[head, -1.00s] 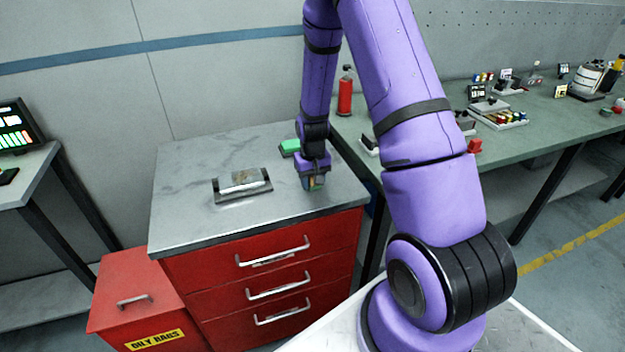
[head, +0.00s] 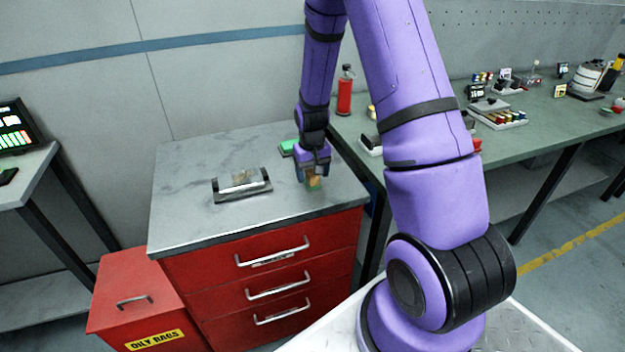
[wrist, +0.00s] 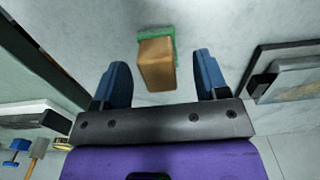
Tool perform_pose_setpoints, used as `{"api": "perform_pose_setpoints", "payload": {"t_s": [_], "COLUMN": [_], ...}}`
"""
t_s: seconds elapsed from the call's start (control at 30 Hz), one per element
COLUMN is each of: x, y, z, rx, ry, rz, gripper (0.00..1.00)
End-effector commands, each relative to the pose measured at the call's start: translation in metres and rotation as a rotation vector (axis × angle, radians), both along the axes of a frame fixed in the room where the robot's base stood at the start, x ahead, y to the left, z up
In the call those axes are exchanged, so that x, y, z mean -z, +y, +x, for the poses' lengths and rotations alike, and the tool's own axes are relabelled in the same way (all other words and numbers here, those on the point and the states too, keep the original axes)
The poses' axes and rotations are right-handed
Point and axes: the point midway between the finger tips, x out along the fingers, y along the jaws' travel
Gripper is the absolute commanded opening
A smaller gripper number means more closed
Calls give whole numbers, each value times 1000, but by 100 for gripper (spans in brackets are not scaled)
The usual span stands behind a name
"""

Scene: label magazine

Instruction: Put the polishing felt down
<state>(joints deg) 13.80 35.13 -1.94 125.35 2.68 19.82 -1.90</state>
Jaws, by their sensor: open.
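The polishing felt appears to be the tan block with a green base (wrist: 157,65). It stands on the grey top of the red drawer cabinet (head: 215,225), near the right front. It also shows in the head view (head: 314,183), partly hidden by my fingers. My gripper (wrist: 162,62) is open, with one blue finger on each side of the block in the wrist view. Clear gaps show between block and fingers. In the head view my gripper (head: 312,172) is just above and around the block.
A dark tray with a flat stone (head: 243,182) lies left of my gripper. A red bottle (head: 345,92) and a cluttered green bench (head: 540,125) are to the right. The cabinet's left part is bare.

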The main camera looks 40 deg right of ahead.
Motion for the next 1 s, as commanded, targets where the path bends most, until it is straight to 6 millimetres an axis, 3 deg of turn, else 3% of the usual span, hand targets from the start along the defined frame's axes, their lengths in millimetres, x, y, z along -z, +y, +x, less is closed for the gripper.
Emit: {"api": "perform_pose_setpoints", "payload": {"t_s": [0.3, 0.73, 1.0], "x": [-61, -107, -190], "y": [-1, 5, 37], "z": [2, -1, -28], "rx": [1, -8, -61], "ry": [-7, -21, -110], "rz": [-2, -4, -14], "gripper": [67, 67, 67]}}
